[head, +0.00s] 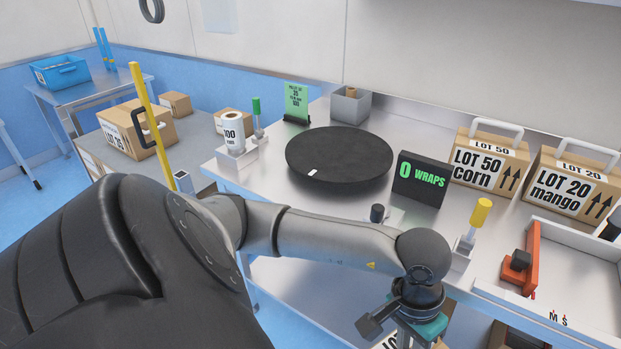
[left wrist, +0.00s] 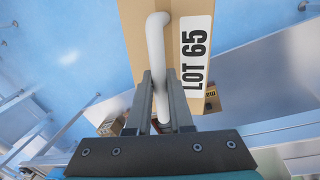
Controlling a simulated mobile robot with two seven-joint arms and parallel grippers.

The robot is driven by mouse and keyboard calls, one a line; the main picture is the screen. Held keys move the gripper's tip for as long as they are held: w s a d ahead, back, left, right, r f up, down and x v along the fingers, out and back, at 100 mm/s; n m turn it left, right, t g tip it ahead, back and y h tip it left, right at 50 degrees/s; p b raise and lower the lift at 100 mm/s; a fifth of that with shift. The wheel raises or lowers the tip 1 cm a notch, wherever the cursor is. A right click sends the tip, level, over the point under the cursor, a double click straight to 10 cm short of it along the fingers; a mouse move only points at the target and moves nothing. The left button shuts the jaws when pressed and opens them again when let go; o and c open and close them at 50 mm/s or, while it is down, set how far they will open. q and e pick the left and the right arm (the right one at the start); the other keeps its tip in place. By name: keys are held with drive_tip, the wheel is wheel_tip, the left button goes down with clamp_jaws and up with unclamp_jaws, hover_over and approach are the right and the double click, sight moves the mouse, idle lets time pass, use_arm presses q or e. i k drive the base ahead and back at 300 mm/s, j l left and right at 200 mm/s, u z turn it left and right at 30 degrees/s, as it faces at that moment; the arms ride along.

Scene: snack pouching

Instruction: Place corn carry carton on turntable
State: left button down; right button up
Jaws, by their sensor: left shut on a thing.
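A brown carry carton marked "LOT 50 corn" (head: 487,162) with a white handle stands on the steel bench at the back right. The black round turntable (head: 339,154) lies flat and empty on the bench, apart from a small white mark near its front edge. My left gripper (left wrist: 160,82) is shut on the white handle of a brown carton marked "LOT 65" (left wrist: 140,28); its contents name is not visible. In the head view this carton is mostly hidden below my left wrist, at the bottom edge. My right gripper is not in view.
A "0 WRAPS" display (head: 421,180) stands right of the turntable. A "LOT 20 mango" carton (head: 571,187) is beside the corn carton. A white tray with an orange tool (head: 522,262) is at front right. A label roll (head: 233,131) and a green sign (head: 296,102) stand left.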

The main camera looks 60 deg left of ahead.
sight(348, 142)
drive_tip(key=k+j+u, duration=0.15)
drive_tip(key=j, duration=0.85)
drive_tip(key=j+u, duration=0.15)
drive_tip(key=j, duration=0.8)
drive_tip(key=k, duration=0.05)
